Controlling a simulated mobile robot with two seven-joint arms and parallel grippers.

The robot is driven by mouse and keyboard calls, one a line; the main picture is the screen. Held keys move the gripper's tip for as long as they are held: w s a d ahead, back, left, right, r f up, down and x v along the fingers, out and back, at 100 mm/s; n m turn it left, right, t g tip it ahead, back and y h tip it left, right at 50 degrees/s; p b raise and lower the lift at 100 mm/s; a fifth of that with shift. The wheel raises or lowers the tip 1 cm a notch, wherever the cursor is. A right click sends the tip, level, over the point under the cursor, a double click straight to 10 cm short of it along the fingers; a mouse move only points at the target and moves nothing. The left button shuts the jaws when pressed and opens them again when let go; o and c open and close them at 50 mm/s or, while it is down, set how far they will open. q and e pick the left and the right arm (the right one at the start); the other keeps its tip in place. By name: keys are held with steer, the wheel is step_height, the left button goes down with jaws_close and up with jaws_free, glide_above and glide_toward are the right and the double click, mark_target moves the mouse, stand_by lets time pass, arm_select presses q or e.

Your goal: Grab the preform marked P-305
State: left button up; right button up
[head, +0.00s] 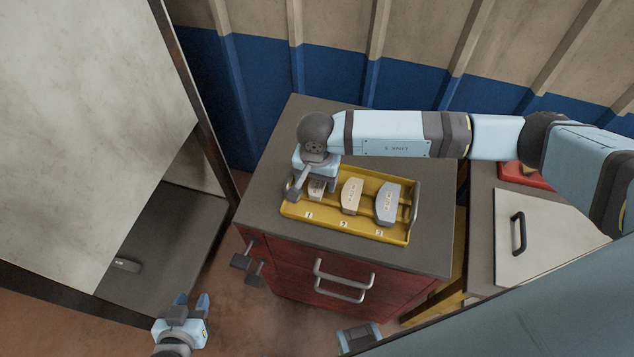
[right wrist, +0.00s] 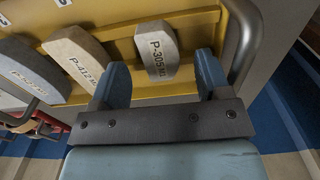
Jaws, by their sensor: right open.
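The preform marked P-305 (right wrist: 157,50) is a pale block with dark lettering, standing at one end of a yellow tray in the right wrist view. In the head view this preform (head: 316,189) is at slot 1, partly hidden by my right gripper (head: 317,183). My right gripper (right wrist: 160,78) is open, with its blue fingers on either side of the P-305 block's near end; I cannot tell whether they touch it. My left gripper (head: 192,301) is open and empty, low in the head view, away from the tray.
The yellow tray (head: 343,232) lies on a grey-topped red cabinet (head: 280,225). A P-412 preform (right wrist: 80,57) stands in the middle slot, and a third preform (right wrist: 32,68) beyond it. The tray's end handle (right wrist: 240,45) is close to one right finger. A ribbed wall stands behind.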

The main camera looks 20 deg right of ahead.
steer(key=shift+f, duration=0.95)
steer(key=shift+c, duration=0.2)
steer(key=c, duration=1.1)
